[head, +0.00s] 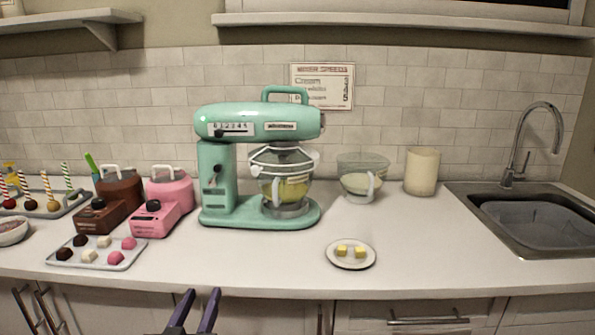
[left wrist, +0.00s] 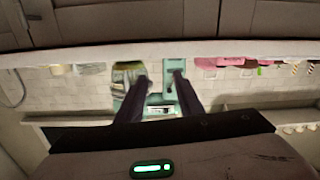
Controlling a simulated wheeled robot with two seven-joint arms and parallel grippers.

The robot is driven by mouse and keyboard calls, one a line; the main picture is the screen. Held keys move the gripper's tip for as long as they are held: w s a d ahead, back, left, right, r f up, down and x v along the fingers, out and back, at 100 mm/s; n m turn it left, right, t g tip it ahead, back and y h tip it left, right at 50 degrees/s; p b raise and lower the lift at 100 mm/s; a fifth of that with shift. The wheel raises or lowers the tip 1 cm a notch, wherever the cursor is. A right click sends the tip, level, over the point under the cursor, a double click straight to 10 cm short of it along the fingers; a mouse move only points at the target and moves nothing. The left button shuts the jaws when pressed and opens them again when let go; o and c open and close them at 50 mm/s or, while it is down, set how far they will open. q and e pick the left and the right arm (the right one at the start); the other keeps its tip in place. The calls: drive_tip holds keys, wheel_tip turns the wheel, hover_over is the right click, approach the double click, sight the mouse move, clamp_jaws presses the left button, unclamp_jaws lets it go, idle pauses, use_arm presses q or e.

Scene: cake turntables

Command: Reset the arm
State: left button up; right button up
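My left gripper (head: 203,293) shows at the bottom of the head view, in front of the counter's front edge. Its two dark purple fingers are apart with nothing between them. In the left wrist view, which is upside down, the same gripper (left wrist: 161,78) points towards the mint green stand mixer. The mixer (head: 218,180) stands on the counter behind the gripper, with a glass bowl (head: 290,188) of yellow mixture under its head. My right gripper is in neither view.
On the white counter (head: 260,260), a plate (head: 337,262) with two yellow cubes sits right of the gripper. A tray of sweets (head: 100,260), brown and pink machines (head: 160,207) stand left. A glass jug (head: 350,182), cream canister (head: 421,171) and sink (head: 480,215) are right.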

use_arm(q)
drive_tip(key=s+d+f+m+g+h, duration=0.2)
drive_tip(key=s+f+g, duration=0.7)
drive_tip(key=s+f, duration=2)
drive_tip(key=shift+s+m, duration=0.45)
drive_tip(key=shift+m, duration=0.05)
drive_tip(key=shift+w+f, duration=0.1)
